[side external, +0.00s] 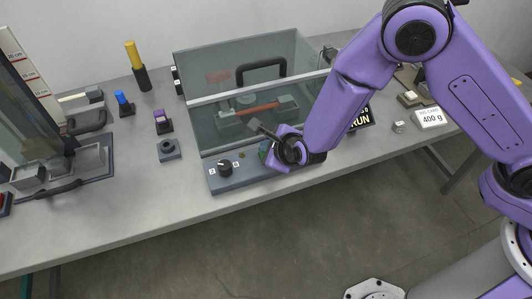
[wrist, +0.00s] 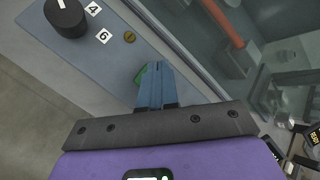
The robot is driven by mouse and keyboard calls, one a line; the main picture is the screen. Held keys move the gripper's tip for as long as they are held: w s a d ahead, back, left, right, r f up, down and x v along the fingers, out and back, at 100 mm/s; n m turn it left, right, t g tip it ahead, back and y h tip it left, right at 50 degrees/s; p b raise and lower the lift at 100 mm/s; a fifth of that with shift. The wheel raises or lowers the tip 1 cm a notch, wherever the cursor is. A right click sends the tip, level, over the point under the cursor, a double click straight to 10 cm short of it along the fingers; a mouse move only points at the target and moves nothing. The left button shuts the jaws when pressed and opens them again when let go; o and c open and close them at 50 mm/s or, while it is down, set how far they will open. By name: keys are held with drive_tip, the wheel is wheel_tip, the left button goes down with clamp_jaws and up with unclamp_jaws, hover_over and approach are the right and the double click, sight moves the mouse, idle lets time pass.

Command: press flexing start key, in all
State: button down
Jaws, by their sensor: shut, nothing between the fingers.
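The flexing machine's control panel (side external: 235,181) is a blue-grey strip along the front of its clear-walled box. A green key (side external: 263,151) on the panel is mostly hidden by my gripper (side external: 273,158) in the side view. In the wrist view a green edge of the key (wrist: 140,76) shows at the left of my gripper's fingertips (wrist: 157,66). The fingers are shut together and empty, over or against the key. I cannot tell whether they touch it or whether it is pressed down.
A black knob (side external: 225,168) with number labels and a small brass screw (wrist: 129,38) sit left of the key. The clear box (side external: 245,60) with a red-orange cable sample (side external: 258,109) stands behind. A RUN display (side external: 361,121) is at the right. The table's front edge is close.

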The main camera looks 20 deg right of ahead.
drive_tip(key=shift+r, duration=2.65)
drive_tip(key=s+d+r+n+g+y, duration=0.5)
drive_tip(key=s+r+n, duration=0.4)
drive_tip(key=s+n, duration=0.65)
drive_tip(key=s+d+r+n+g+h, duration=0.1)
drive_tip(key=s+d+n+h, duration=0.1)
drive_tip(key=s+d+n, duration=0.2)
drive_tip(key=s+d+r+n+g+h, duration=0.1)
drive_tip(key=s+d+n, duration=0.4)
drive_tip(key=d+n, duration=0.5)
drive_tip(key=s+d+r+n+g+h, duration=0.1)
drive_tip(key=s+d+r+n+h, duration=0.1)
drive_tip(key=d+n, duration=0.5)
drive_tip(key=s+d+h, duration=0.1)
drive_tip(key=s+d, duration=0.1)
drive_tip(key=d, duration=0.2)
drive_tip(key=shift+s+d+n+g, duration=0.3)
drive_tip(key=shift+d+n+g, duration=0.05)
drive_tip(key=shift+g, duration=0.05)
